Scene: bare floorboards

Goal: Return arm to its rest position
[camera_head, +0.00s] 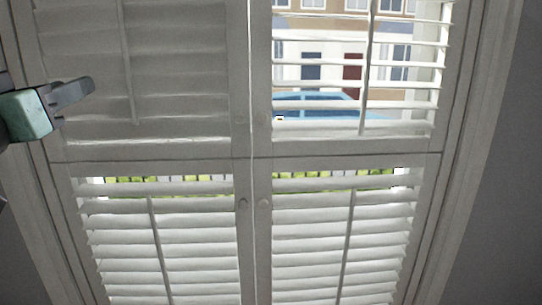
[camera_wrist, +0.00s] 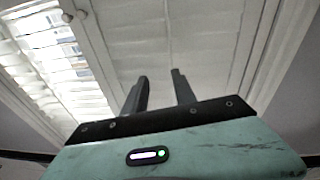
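My gripper (camera_head: 84,87) shows at the left edge of the head view, with a pale green body and grey fingers pointing right. In the wrist view my gripper (camera_wrist: 160,76) has its two dark fingers apart, with a clear gap and nothing between them. The fingers lie in front of the upper left shutter panel (camera_head: 180,75), whose slats are closed. I cannot tell how far the fingertips are from the slats. The rest of my arm is mostly out of view.
White shutters fill the view. The upper right panel (camera_head: 438,60) has open slats, with buildings behind. The lower left (camera_head: 195,240) and lower right (camera_head: 310,240) panels have tilted slats. Small knobs (camera_head: 264,203) sit by the centre seam. A plain grey wall (camera_head: 500,180) is at the right.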

